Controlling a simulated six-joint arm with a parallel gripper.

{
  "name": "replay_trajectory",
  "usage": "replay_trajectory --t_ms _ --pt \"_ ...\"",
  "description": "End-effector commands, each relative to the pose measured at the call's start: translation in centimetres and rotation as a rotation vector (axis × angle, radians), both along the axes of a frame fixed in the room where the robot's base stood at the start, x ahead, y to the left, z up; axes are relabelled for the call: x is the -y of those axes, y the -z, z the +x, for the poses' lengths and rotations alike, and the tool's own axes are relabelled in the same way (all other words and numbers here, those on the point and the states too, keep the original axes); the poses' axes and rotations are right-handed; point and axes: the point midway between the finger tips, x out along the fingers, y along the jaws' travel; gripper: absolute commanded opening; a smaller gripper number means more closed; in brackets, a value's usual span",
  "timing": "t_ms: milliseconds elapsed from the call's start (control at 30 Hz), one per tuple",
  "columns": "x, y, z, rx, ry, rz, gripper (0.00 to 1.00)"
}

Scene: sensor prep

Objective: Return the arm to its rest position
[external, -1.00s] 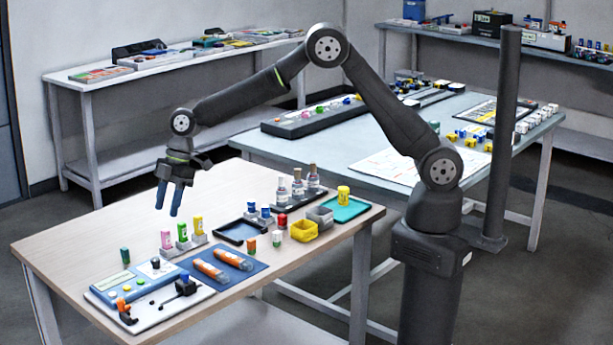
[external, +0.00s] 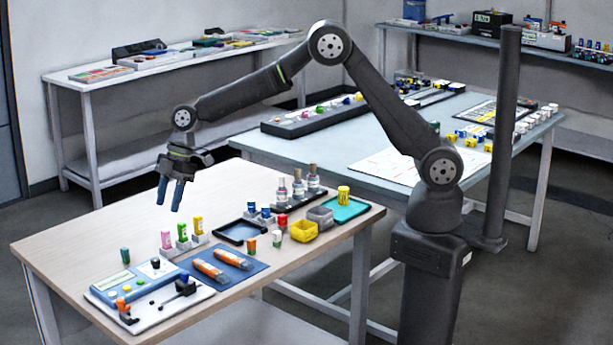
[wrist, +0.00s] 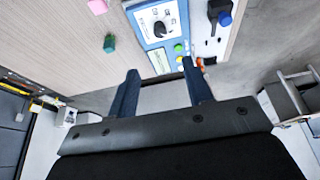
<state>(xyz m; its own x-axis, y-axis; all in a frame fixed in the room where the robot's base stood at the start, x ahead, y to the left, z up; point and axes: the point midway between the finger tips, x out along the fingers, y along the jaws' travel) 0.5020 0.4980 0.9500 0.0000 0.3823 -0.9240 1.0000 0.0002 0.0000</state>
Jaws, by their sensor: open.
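My gripper (external: 169,194) hangs above the far left part of the wooden table (external: 75,226), pointing down, with nothing between its blue fingers. In the wrist view my gripper (wrist: 160,88) shows its two fingers spread apart and empty. My arm is raised and bent, reaching left from its base over the table. The fingertips look clear of the tabletop objects in the external view.
A blue control panel (external: 119,288) lies at the near left corner, beside a blue mat (external: 236,274) with two orange-capped tubes. Pink, green and yellow vials (external: 182,233) stand below the gripper. Yellow and grey bins (external: 304,231) and a teal tray (external: 359,211) are further right.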

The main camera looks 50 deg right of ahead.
Motion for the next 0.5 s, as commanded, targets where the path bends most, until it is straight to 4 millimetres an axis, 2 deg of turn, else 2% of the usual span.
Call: replay_trajectory --t_ms 100,500 --pt "-1.0 2.4 -0.1 -0.003 -0.001 -0.003 0.46" --pt "-4.0 9.6 -0.1 -0.002 -0.001 -0.001 0.46"
